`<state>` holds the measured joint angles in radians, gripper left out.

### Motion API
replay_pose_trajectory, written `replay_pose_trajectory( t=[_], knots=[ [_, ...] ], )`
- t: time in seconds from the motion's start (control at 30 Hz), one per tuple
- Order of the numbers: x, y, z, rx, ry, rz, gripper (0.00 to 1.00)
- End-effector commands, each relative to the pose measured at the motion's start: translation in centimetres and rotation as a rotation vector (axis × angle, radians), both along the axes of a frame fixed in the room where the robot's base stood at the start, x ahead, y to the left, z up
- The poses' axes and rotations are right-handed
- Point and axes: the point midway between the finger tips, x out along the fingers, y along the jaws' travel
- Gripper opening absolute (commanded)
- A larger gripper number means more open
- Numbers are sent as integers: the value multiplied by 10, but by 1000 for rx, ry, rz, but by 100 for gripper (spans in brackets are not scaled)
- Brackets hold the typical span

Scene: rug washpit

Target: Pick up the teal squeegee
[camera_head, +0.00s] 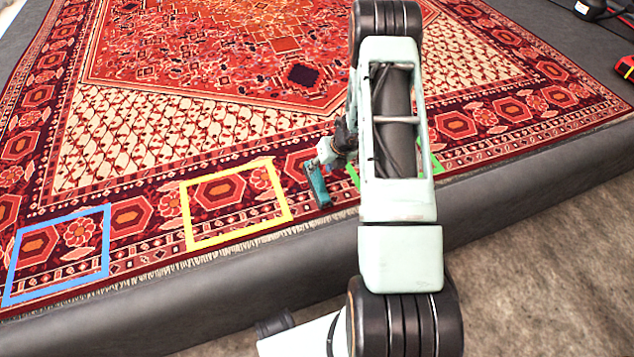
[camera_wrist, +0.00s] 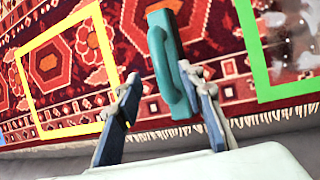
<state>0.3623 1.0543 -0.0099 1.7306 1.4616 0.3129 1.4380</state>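In the head view my gripper (camera_head: 335,152) is partly hidden by my arm.
A yellow outline (camera_head: 187,217) and a blue outline (camera_head: 57,217) lie on the rug (camera_head: 130,150) to the left. A green outline (camera_wrist: 254,50) is on the right, with whitish spots inside it. The grey ledge (camera_head: 220,310) runs along the front. Dark and red objects sit at the far right.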

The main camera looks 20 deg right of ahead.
Motion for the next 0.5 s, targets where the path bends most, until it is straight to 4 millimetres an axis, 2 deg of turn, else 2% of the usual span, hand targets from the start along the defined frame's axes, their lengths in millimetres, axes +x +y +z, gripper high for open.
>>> replay_pose_trajectory(
  t=[0.3,0.5],
  knots=[
    [16,5,-42,0,1,2,36],
    [20,6,-47,0,0,1,36]
  ],
)
